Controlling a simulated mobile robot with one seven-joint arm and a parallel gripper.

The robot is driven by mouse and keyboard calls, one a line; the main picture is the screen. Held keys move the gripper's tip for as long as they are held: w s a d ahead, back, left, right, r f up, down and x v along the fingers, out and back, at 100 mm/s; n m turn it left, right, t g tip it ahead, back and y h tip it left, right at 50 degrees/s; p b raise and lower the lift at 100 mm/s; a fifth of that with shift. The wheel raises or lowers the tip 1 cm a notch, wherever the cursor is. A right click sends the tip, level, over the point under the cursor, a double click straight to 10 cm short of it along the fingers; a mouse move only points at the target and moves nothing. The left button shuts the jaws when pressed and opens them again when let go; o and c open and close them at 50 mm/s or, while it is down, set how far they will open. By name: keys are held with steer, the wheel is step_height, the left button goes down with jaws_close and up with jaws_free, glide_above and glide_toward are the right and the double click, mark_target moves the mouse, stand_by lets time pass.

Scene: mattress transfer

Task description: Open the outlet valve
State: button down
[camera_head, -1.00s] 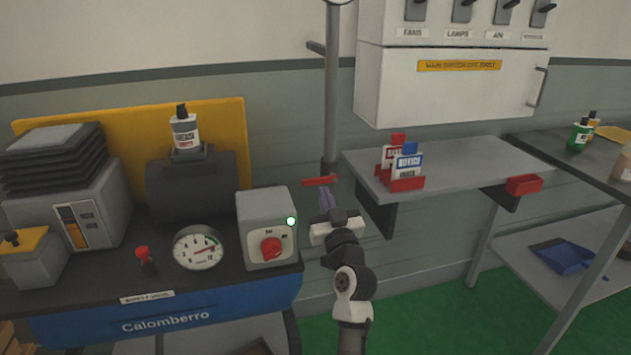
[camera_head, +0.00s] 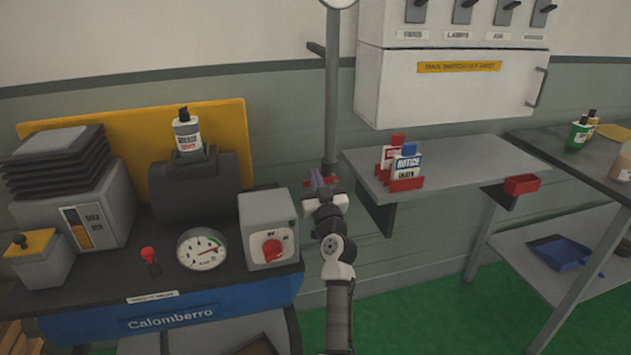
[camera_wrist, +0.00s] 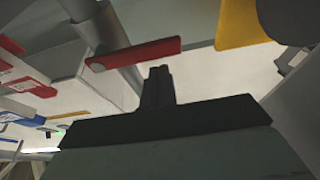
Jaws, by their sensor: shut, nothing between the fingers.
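The outlet valve has a red lever (camera_head: 307,183) on the grey vertical pipe (camera_head: 331,110), between the machine and the wall shelf. The lever lies across the pipe, roughly level. My gripper (camera_head: 318,178) is in front of it and hides its middle. In the wrist view the red lever (camera_wrist: 140,52) runs across above the fingertips, with its round pivot end at the left by the pipe (camera_wrist: 92,22). My gripper (camera_wrist: 160,72) is shut and empty, pointing at the lever. A small gap seems to show between them; contact cannot be told.
The blue compressor (camera_head: 170,322) with a gauge (camera_head: 202,249) and a grey switch box (camera_head: 268,228) stands at the left. A white electrical cabinet (camera_head: 455,85) hangs above.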

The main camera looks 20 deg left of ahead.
steer(key=shift+f, duration=0.45)
steer(key=shift+f+b, duration=0.15)
steer(key=shift+b, duration=0.2)
steer(key=shift+f+n+b, duration=0.1)
steer(key=shift+n+b, duration=0.3)
steer(key=shift+b, duration=0.3)
